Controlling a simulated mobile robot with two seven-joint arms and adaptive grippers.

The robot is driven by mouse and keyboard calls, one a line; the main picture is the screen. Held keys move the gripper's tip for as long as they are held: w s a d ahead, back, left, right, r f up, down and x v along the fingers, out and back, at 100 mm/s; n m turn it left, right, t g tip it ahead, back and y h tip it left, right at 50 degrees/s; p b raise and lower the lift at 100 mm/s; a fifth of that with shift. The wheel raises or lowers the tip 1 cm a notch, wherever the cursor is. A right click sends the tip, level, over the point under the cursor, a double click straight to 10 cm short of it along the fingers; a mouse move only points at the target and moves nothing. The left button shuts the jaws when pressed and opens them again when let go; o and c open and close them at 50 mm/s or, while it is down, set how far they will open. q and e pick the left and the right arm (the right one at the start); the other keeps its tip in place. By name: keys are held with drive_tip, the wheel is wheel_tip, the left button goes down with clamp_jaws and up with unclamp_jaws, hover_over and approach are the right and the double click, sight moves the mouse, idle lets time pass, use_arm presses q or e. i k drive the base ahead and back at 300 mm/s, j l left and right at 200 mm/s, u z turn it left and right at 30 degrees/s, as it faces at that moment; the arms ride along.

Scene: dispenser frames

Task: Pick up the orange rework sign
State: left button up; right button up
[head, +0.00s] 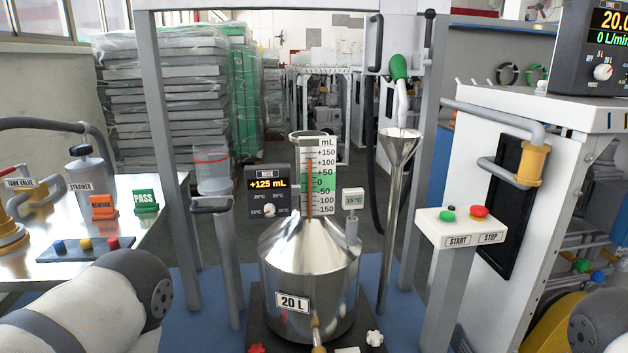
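The orange rework sign (103,208) stands upright on the metal table at the left, directly left of the green PASS sign (146,201). Nothing is touching it from my arms. My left arm comes in from the lower left, with its dark rounded joint in front of the table's near right corner. My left gripper is outside the picture. Part of my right arm shows at the lower right edge, and my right gripper is also outside the picture.
A steel 20 L can (310,270) stands centrally. A START/STOP post (460,228) and white cabinet (560,130) are at the right.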

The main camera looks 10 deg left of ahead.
sight(103, 206)
drive_tip(key=u, duration=1.45)
